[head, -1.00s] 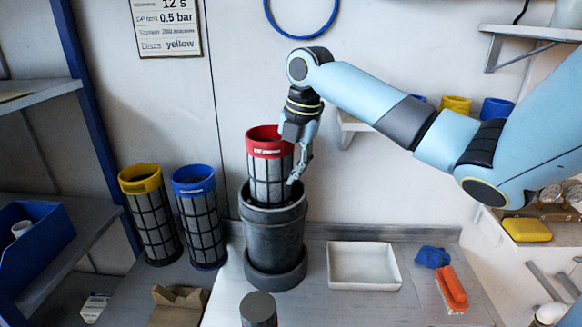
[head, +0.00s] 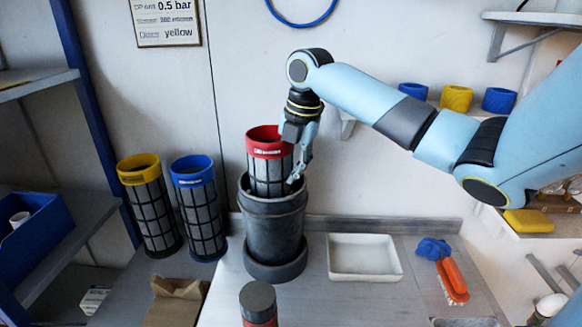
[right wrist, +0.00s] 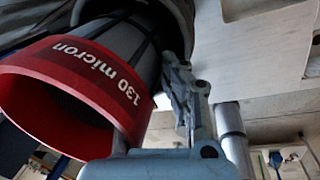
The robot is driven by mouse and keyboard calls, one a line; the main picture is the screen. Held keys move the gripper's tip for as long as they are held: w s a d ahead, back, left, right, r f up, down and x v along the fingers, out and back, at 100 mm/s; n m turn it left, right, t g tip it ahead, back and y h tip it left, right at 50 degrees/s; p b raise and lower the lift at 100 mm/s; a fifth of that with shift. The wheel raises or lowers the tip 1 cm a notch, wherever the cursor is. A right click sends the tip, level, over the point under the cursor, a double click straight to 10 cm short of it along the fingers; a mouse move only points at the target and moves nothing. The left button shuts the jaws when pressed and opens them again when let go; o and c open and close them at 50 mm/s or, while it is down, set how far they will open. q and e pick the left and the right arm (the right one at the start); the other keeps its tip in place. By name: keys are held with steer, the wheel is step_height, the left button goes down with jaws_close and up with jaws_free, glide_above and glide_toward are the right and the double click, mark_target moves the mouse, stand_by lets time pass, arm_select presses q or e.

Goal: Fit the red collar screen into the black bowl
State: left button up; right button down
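The red collar screen (head: 270,144), a dark mesh cylinder with a red top ring, stands roughly upright with its lower part inside the black bowl (head: 275,235). The collar and upper mesh stick out above the rim. My right gripper (head: 298,160) is at the collar's right side and appears shut on the screen's wall. In the right wrist view the red collar (right wrist: 75,90), marked "130 micron", fills the left, with one grey finger (right wrist: 185,100) along its side; the other finger is hidden. The screen's lower end is hidden in the bowl. My left gripper is not in view.
A yellow-collar screen (head: 150,205) and a blue-collar screen (head: 199,210) stand left of the bowl. A white tray (head: 364,275), a blue cloth (head: 433,248) and an orange brush (head: 452,280) lie to the right. A dark-topped cylinder (head: 258,300) stands in front.

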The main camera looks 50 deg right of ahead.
steer(key=shift+f+b, duration=0.45)
steer(key=shift+f, duration=0.55)
steer(key=c, duration=1.4)
jaws_free()
step_height(320, 180, up, 12)
steer(key=s, duration=0.2)
steer(key=shift+d, duration=0.2)
steer(key=shift+f, duration=0.1)
